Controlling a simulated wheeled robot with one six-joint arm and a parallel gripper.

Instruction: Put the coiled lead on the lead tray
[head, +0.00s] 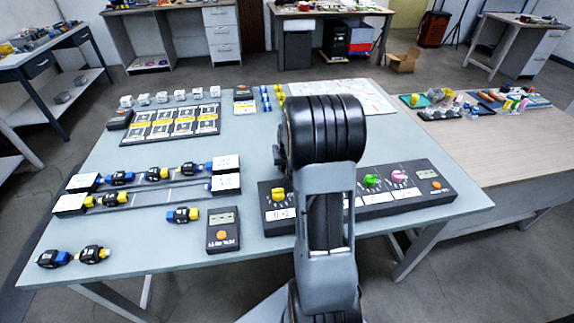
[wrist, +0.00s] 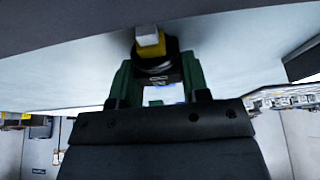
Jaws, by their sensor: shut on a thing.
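My gripper (wrist: 157,70), with green fingers, is shut on a black piece with a yellow collar and a white tip (wrist: 150,44) in the wrist view. The piece looks like a connector; no coil shows on it. The pale surface of the table lies around it there, and I cannot tell whether the piece touches it. In the head view my arm hides the gripper and the held piece. I cannot pick out a coiled lead or a lead tray for certain in either view.
A control box with coloured knobs (head: 408,197) stands behind my arm. On the table's left are rails with black connectors (head: 157,174), a loose connector (head: 183,215), a handheld meter (head: 223,233) and a dark panel (head: 155,133). A wooden table (head: 500,145) with small parts adjoins the right.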

